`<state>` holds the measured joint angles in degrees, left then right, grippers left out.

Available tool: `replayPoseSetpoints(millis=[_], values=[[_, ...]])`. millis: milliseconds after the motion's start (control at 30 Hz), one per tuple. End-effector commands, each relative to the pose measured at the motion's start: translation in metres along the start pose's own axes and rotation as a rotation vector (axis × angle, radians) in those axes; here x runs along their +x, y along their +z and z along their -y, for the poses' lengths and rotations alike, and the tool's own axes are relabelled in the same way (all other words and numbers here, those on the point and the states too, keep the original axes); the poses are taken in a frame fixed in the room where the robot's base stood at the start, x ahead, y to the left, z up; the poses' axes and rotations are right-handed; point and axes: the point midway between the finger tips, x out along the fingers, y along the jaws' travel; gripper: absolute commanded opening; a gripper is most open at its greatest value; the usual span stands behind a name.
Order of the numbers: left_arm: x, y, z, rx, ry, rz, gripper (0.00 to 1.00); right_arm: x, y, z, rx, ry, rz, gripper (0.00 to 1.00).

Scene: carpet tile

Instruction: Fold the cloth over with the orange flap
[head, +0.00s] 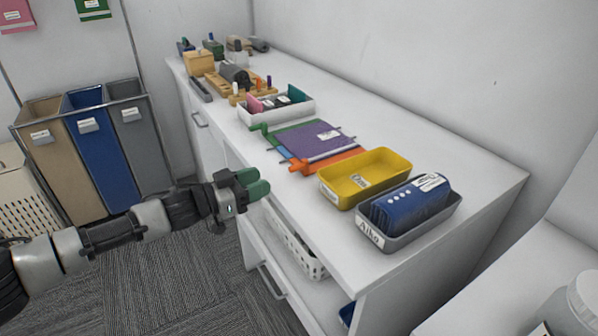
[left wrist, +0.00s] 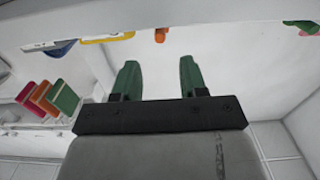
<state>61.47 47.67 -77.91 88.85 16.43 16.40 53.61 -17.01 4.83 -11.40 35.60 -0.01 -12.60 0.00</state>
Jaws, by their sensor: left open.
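The purple cloth (head: 312,141) lies flat on the white counter, with a white label on it. Its orange flap (head: 339,161) sticks out along the near-right edge and ends in an orange tab (head: 298,167) at the counter's front; an orange bit, likely this tab, shows in the left wrist view (left wrist: 161,35). A green flap (head: 262,134) and a blue strip (head: 281,149) show on its left and front sides. My left gripper (head: 255,187), with green fingers, is in front of the counter, short of the cloth. It is open and empty in the left wrist view (left wrist: 158,80). My right gripper is not in view.
A yellow tray (head: 391,164) stands right of the cloth, then a grey tray (head: 442,216) holding a blue item. A white box (head: 246,115) with coloured cards stands behind-left. Wooden racks stand further along. A white basket (head: 303,253) sits on the shelf below.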

Motion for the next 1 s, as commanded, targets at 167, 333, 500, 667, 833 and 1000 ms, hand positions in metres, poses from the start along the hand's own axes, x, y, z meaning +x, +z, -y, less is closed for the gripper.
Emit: replayPoseSetpoints(millis=[167,333,500,667,833,1000], values=[[0.025,-0.001,-0.002,-0.001,0.003,-0.002,0.43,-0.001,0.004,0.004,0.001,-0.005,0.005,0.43],[0.059,-0.001,-0.001,0.0,0.002,-0.002,0.43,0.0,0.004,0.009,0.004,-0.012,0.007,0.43],[0.087,0.0,0.0,0.0,0.0,-0.001,0.43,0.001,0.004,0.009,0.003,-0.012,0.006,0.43],[0.102,-0.001,0.0,0.0,-0.001,-0.001,0.43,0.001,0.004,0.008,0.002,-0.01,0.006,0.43],[0.106,-0.001,0.0,0.0,-0.001,-0.001,0.43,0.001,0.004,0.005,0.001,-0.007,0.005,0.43],[0.105,0.0,0.0,0.0,-0.001,0.0,0.43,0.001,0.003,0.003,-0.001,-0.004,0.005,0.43]])
